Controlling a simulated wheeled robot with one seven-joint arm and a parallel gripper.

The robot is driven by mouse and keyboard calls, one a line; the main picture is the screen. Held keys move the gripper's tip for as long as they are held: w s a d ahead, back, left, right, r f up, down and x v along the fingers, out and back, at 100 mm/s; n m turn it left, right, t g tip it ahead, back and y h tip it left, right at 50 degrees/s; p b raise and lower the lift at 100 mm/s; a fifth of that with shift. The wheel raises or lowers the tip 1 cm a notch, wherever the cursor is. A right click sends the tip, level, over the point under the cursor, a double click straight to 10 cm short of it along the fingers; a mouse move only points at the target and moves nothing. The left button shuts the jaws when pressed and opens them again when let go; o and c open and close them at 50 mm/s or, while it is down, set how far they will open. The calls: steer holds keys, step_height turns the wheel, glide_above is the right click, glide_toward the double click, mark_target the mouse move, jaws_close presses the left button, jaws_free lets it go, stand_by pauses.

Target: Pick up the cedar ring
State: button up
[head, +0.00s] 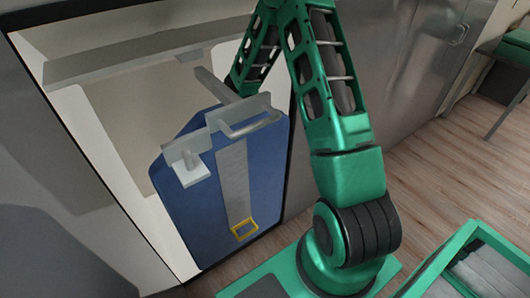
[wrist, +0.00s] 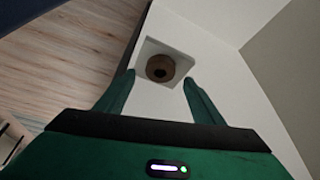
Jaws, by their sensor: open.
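The cedar ring (wrist: 160,76), a small brown round piece with a dark centre, sits on a pale square plate or ledge (wrist: 183,52) in the wrist view. My gripper (wrist: 159,80) is open. Its two green fingers point toward the ring, and the ring appears in the gap between the fingertips. I cannot tell how far beyond the tips the ring is. No contact shows. In the head view the ring cannot be seen. There my green arm bends down behind a blue hanging panel, and my gripper is out of sight.
The blue panel (head: 185,215) with a grey strap and yellow buckle hangs from a grey bracket (head: 222,128) before a pale recess (head: 120,95). A grey metal front (head: 400,70) stands at right. A green-edged case (head: 445,262) is at lower right. Wood floor (head: 445,150) lies open at right.

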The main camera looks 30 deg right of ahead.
steer(key=x, duration=0.3)
steer(key=shift+f, duration=0.15)
steer(key=c, duration=1.1)
